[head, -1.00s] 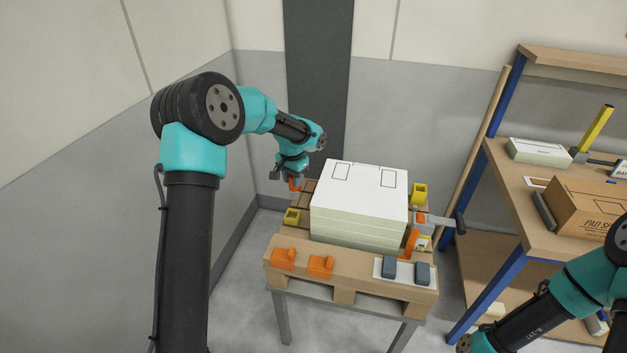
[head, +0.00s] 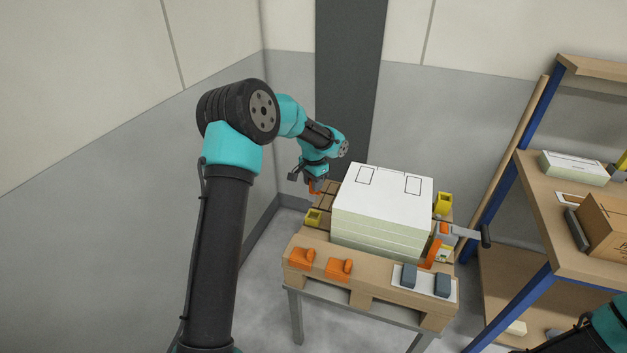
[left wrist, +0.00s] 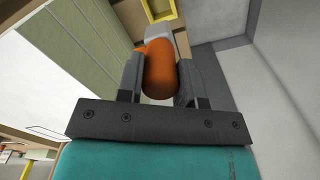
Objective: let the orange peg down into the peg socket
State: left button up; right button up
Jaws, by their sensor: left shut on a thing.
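My left gripper (head: 313,180) is shut on the orange peg (left wrist: 160,68), which sits between its two fingers in the left wrist view. In the head view the orange peg (head: 315,187) shows small below the jaws, at the back left of the pallet. A yellow square socket (head: 313,216) stands at the pallet's left side, nearer than the peg. A yellow square frame (left wrist: 160,10) shows beyond the peg in the left wrist view. The peg is apart from it. Another yellow socket (head: 444,203) is right of the panel stack. My right gripper is out of view.
A stack of white-topped panels (head: 385,190) fills the middle of the wooden pallet (head: 345,262), close right of my left gripper. Orange blocks (head: 302,258) and dark grey blocks (head: 409,276) sit at the front. A grey wall is behind; a shelf (head: 560,215) stands right.

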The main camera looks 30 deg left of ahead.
aim_at(313, 196)
pick_arm(q)
jog(key=shift+f, duration=3.2)
jog(key=shift+f, duration=2.1)
jog(key=o, duration=1.1)
jog(key=shift+r, duration=4.05)
